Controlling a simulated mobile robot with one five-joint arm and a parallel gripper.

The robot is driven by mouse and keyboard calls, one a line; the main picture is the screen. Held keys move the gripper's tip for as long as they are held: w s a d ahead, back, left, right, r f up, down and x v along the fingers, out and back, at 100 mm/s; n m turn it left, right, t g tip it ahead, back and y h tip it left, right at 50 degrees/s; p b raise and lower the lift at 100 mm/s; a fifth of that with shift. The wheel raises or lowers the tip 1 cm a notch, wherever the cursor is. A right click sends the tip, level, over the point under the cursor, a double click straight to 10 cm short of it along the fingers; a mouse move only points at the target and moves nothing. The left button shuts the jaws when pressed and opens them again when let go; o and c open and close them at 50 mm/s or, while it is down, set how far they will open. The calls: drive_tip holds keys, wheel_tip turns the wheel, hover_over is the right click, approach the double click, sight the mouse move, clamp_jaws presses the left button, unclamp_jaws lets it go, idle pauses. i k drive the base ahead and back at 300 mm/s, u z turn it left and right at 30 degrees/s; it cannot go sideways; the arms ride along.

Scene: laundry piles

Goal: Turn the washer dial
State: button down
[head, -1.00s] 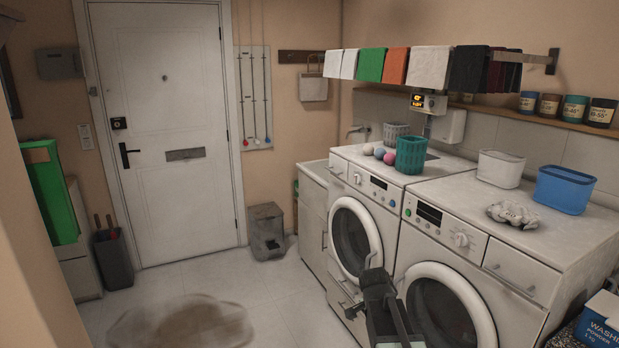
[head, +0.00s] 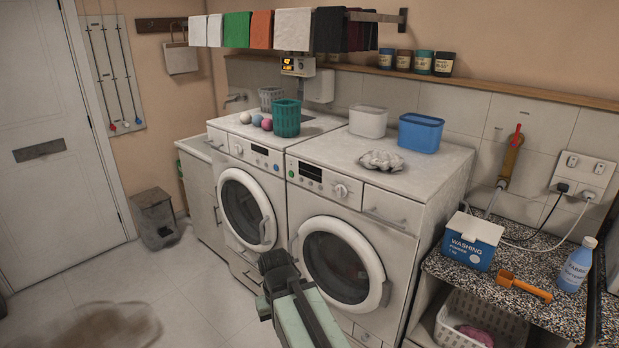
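Two white front-loading machines stand side by side: a left one (head: 226,172) and a right one (head: 306,205). The left machine has a small round dial (head: 238,149) on its front panel. The right machine has a larger pale dial (head: 341,190), right of its dark display (head: 311,172). I cannot tell which machine is the washer. Both round doors look closed. My gripper (head: 272,258) is low in front of the machines, near the gap between the doors, below and apart from both dials. Its fingertips are small and dark, and their opening is unclear.
The tops hold a teal basket (head: 287,120), a blue tub (head: 420,132), a white tub (head: 368,122) and a crumpled cloth (head: 382,161). A speckled counter (head: 450,270) with a washing powder box (head: 471,240) is at right. A brown mat (head: 100,325) lies on open floor.

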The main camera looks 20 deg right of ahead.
sight(342, 191)
drive_tip(key=k, duration=0.35)
drive_tip(key=u, duration=0.7)
drive_tip(key=i, duration=0.8)
drive_tip(key=u, duration=0.15)
